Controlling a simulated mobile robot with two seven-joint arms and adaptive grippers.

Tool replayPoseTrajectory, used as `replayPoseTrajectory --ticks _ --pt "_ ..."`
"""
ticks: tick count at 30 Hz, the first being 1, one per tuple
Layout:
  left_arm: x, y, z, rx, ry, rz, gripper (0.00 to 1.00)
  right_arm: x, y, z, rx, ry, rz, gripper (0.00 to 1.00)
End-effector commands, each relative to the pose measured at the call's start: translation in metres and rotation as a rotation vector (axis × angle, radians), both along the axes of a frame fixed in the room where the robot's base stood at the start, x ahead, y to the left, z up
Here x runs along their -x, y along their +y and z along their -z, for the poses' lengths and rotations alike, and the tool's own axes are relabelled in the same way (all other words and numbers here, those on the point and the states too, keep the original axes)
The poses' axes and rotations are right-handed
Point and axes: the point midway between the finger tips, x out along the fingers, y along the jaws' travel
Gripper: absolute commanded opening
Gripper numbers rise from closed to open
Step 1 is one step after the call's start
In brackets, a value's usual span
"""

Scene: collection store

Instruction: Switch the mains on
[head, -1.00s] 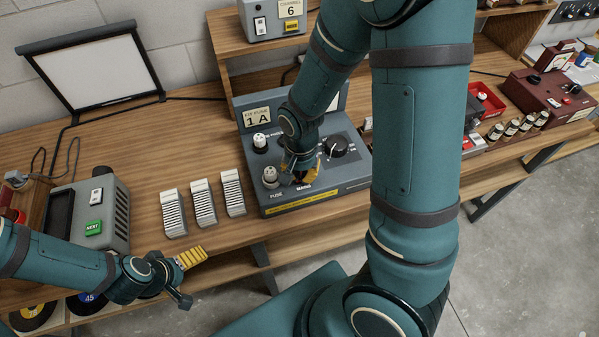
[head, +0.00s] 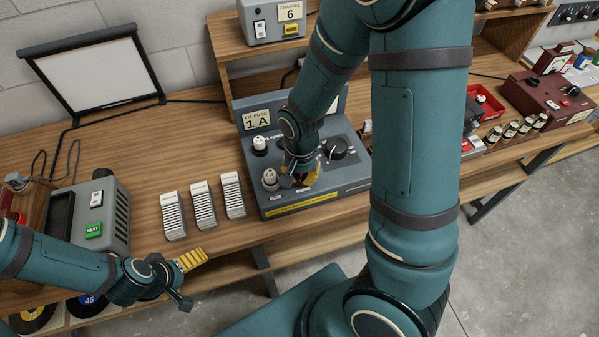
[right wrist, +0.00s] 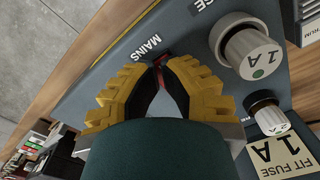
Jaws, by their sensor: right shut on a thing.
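The blue-grey power unit (head: 325,197) stands on the bench, with a "FIT FUSE 1 A" card on its upright back. My right gripper (head: 299,180) is low over its front, at the mains switch. In the right wrist view the two yellow-padded fingers (right wrist: 160,70) close together on the small red mains switch (right wrist: 163,59), beside the "MAINS" label (right wrist: 147,45). The fingers hide most of the switch, so its position cannot be told. A fuse holder marked 1 A (right wrist: 250,52) is beside the fingers. My left gripper (head: 190,262) hangs at the bench's front edge, away from the unit.
A black dial (head: 335,148) is right of the gripper on the unit. Several white slide stacks (head: 204,205) stand to the left. A grey box with a green NEXT button (head: 94,230) is farther left. A channel 6 box (head: 270,22) sits on the shelf behind.

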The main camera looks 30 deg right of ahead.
Motion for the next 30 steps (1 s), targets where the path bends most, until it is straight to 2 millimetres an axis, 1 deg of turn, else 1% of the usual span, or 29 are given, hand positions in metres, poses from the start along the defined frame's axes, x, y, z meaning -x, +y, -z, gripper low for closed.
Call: replayPoseTrajectory --ticks 1,3,21,24,30 --pt "0.003 0.000 -0.004 0.000 0.008 0.004 0.94 0.000 0.000 -0.007 0.000 -0.001 0.000 0.00" --pt "0.003 -0.001 -0.010 0.003 0.008 0.007 0.94 0.000 0.000 -0.012 0.000 -0.001 0.000 0.00" --pt "0.002 0.000 -0.056 0.013 -0.004 0.010 0.94 -0.001 0.000 -0.056 0.000 -0.001 0.000 0.00" --pt "0.002 0.001 -0.061 0.014 -0.004 0.010 0.94 -0.001 0.000 -0.061 0.000 -0.001 0.000 0.00" --pt "0.002 0.001 -0.061 0.014 -0.005 0.010 0.94 -0.001 0.000 -0.060 0.000 -0.001 0.000 0.00"
